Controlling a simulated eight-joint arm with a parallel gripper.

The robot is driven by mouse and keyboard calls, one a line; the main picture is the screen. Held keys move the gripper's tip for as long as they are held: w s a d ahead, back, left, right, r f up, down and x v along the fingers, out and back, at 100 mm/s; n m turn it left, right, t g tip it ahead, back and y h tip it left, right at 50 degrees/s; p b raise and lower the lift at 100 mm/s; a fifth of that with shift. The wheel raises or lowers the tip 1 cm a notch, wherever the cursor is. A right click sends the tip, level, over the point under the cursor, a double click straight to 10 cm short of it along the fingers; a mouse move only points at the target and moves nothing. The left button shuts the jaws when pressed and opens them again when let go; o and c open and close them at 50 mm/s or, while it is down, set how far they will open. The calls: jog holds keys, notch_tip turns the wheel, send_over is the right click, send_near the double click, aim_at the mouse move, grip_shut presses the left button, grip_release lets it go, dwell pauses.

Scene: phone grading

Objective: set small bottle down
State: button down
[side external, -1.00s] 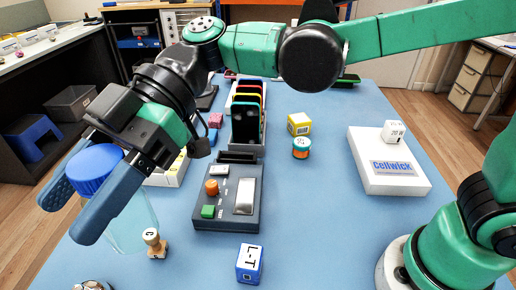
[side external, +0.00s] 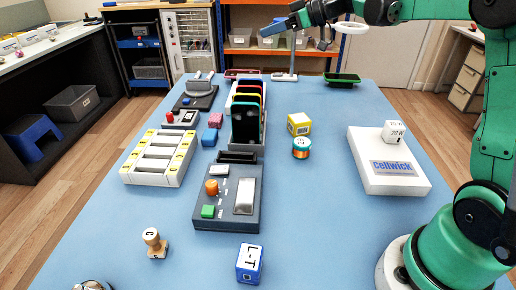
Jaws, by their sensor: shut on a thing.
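My gripper (side external: 275,28) is high at the back of the scene, above the far edge of the blue table. No blue-capped bottle stands on the visible table top (side external: 320,225).
A grey device with buttons (side external: 228,196) and a rack of phones (side external: 247,125) fill the middle. A white slotted tray (side external: 158,157) is left, a white Cellwick box (side external: 388,162) right. A stamp (side external: 155,242) and blue cube (side external: 249,263) are in front. A green tray (side external: 342,79) is at the back.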

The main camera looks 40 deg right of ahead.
jog(key=s+d+m+t+h, duration=0.1)
jog(key=s+d+m+h, duration=0.25)
jog(key=d, duration=0.85)
jog(key=s+d+m+t+h, duration=0.1)
jog(key=s+d+m+h, duration=0.3)
jog(key=d, duration=0.7)
jog(key=shift+n, duration=0.45)
jog(key=shift+s+d+f, duration=0.1)
jog(key=shift+s+f, duration=0.05)
jog(key=shift+f, duration=3.2)
jog(key=shift+s+f, duration=0.15)
jog(key=shift+f, duration=3.25)
jog(key=shift+s+d+f, duration=0.1)
jog(key=shift+s+f, duration=0.05)
jog(key=shift+f, duration=3.2)
jog(key=shift+c, duration=1.4)
grip_release()
jog(key=shift+f, duration=0.1)
